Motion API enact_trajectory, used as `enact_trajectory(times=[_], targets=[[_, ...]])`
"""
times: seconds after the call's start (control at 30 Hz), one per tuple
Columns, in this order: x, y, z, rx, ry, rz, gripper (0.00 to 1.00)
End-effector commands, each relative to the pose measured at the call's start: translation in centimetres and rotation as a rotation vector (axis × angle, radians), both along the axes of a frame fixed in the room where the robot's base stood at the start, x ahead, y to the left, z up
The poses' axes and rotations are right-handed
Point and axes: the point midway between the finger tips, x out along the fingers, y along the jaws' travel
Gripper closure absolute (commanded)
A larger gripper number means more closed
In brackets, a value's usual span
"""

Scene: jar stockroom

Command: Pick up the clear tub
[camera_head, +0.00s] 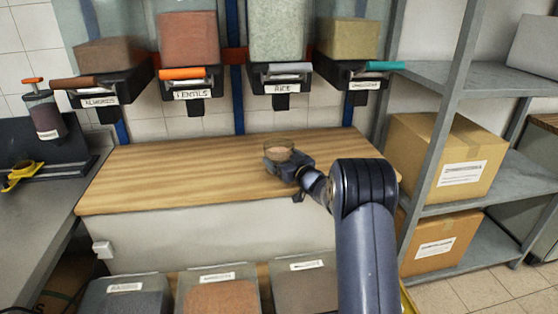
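The clear tub (279,152) is small and round with something brownish in it. It is at the back right of the wooden counter (170,170), below the dispensers. My gripper (283,163) reaches it from the lower right, and its dark fingers are around the tub's near side and partly hide its lower part. I cannot tell whether the fingers are closed on the tub or only beside it, nor whether the tub rests on the wood.
Dispensers marked lentils (189,45) and rice (277,45), plus two more, hang above the counter's back edge. Grey shelves with cardboard boxes (440,155) stand at right. Lidded bins (222,295) sit below the front. The counter's left half is clear.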

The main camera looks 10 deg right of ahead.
Motion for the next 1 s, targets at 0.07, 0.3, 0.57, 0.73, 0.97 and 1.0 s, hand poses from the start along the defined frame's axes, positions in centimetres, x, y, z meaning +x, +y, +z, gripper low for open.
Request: enact_trajectory(times=[0.07, 0.3, 0.57, 0.73, 0.97, 1.0], targets=[[0.0, 0.0, 0.0, 0.000, 0.000, 0.000, 0.14], [0.0, 0.0, 0.0, 0.000, 0.000, 0.000, 0.34], [0.0, 0.0, 0.2, 0.000, -0.003, 0.001, 0.46], [0.0, 0.0, 0.7, 0.001, -0.004, 0.001, 0.46], [0.0, 0.0, 4.8, 0.000, -0.008, 0.001, 0.46], [0.0, 0.0, 5.7, -0.001, -0.008, 0.001, 0.46]])
